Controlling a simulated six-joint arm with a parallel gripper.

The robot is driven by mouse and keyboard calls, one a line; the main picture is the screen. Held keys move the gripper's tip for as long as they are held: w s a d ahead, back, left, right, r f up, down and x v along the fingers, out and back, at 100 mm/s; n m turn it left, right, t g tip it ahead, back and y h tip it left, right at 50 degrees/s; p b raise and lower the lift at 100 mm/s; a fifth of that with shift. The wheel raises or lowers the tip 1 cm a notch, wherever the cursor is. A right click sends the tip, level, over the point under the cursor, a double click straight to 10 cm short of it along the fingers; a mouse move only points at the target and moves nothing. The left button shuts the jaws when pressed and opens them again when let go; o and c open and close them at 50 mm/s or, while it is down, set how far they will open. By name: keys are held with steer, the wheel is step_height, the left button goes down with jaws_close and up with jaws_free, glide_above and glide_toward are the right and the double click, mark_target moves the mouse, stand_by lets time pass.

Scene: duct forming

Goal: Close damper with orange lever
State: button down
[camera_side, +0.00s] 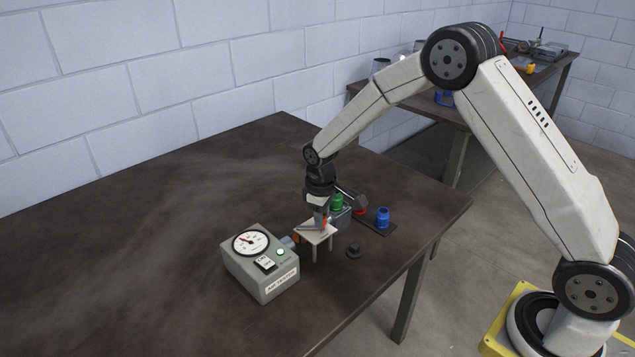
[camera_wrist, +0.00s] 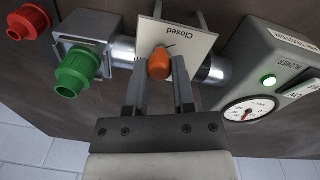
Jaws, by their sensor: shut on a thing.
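In the side view my gripper (camera_side: 320,217) points down over the white plate (camera_side: 314,236), which stands on thin legs. The fingers hide much of the lever there. A silver duct (camera_wrist: 213,70) runs behind the plate to the blower box. The lever's exact angle is hard to tell.
The grey box (camera_side: 262,265) with a gauge and lit green button stands left of the plate. A green cap (camera_side: 337,201), a red cap (camera_side: 360,209) and a blue cap (camera_side: 384,217) stand to the right. A small black part (camera_side: 353,250) lies nearby. The table's left is clear.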

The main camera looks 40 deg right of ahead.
mark_target(316, 241)
steer(key=shift+a, duration=0.1)
steer(key=m, duration=0.1)
steer(key=s+a+m, duration=0.1)
steer(key=m, duration=0.3)
steer(key=shift+s+a, duration=0.15)
steer(key=shift+a, duration=0.2)
steer(key=shift+s+a+m, duration=0.1)
steer(key=shift+a+m, duration=0.4)
steer(key=shift+m, duration=0.6)
steer(key=shift+s+a+m, duration=0.1)
steer(key=shift+a+m, duration=0.4)
steer(key=shift+m, duration=0.6)
steer(key=shift+c, duration=2.2)
jaws_free()
steer(key=shift+r, duration=0.1)
step_height(316, 241, up, 8)
steer(key=shift+w+a, duration=0.15)
steer(key=shift+a, duration=0.05)
